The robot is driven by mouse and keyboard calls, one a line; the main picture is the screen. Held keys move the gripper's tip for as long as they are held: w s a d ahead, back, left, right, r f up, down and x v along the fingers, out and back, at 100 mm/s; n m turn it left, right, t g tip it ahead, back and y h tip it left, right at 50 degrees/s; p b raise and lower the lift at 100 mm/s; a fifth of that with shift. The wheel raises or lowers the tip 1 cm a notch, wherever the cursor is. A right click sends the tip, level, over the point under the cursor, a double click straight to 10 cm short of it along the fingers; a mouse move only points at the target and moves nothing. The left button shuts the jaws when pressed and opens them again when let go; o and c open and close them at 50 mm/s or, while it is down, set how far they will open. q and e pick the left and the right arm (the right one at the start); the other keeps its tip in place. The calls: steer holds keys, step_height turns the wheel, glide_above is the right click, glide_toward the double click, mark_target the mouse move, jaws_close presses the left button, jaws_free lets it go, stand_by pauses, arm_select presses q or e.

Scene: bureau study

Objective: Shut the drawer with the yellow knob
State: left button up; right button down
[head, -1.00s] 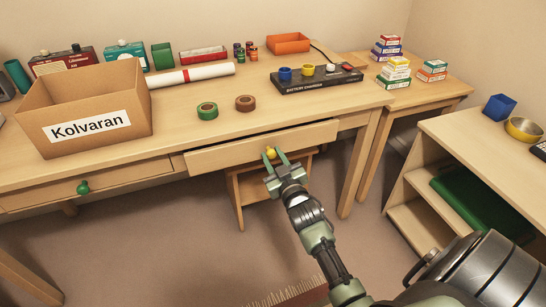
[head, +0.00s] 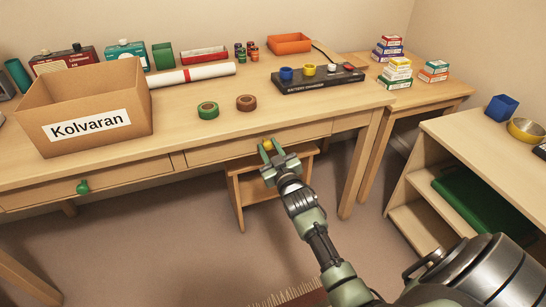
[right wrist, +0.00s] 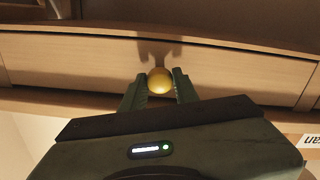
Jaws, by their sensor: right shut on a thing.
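The drawer with the yellow knob (head: 215,152) is in the desk's front, right of centre in the head view. Its front looks about level with the desk front. The yellow knob (head: 267,143) shows between the green fingers of my right gripper (head: 270,149), which is shut on it. In the right wrist view the round knob (right wrist: 160,80) sits between the two fingertips (right wrist: 158,88), against the wooden drawer front (right wrist: 75,65). My left gripper is in neither view.
A second drawer with a green knob (head: 83,187) is at the left, looking shut. On the desktop (head: 175,130) stand a Kolvaran carton (head: 135,105), tape rolls and a black battery charger (head: 318,80). A wooden stool (head: 245,190) is under the desk. A low shelf (head: 455,135) stands right.

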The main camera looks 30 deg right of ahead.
steer(key=shift+w+r, duration=0.1)
steer(key=c, duration=1.5)
jaws_free()
steer(key=o, duration=0.4)
steer(key=shift+w, duration=0.1)
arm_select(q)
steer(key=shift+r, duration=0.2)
arm_select(e)
steer(key=shift+o, duration=0.2)
steer(key=shift+w, duration=0.1)
steer(key=shift+s+a, duration=0.1)
steer(key=shift+s, duration=0.4)
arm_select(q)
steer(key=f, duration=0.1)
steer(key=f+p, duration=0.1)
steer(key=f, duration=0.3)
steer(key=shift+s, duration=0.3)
arm_select(e)
steer(key=v, duration=0.7)
steer(key=shift+w, duration=0.1)
